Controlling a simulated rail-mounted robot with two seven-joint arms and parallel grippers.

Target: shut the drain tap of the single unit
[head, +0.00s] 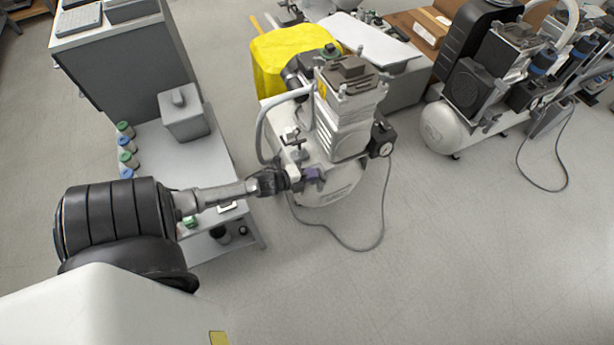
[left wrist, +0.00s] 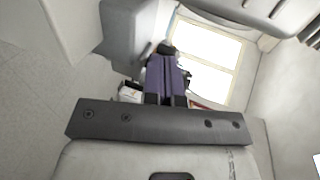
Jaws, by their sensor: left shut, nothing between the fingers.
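The single unit (head: 345,115) is the compressor in the middle of the head view, with a ribbed motor head on a white tank (head: 338,188). My left gripper (head: 314,175) reaches in from the left, its purple fingers in front of the tank's near side. In the left wrist view the fingers (left wrist: 166,72) are together with nothing between them. A small dark part (left wrist: 166,48) shows just past the fingertips; I cannot tell whether it is the drain tap or whether they touch. I cannot make out the tap in the head view. My right gripper is not in view.
A low bench (head: 150,150) with small capped jars and a grey box (head: 184,115) stands left of the unit. A yellow cover (head: 285,50) is behind it. A larger compressor (head: 480,100) stands right. A cable (head: 350,246) lies on the otherwise clear front floor.

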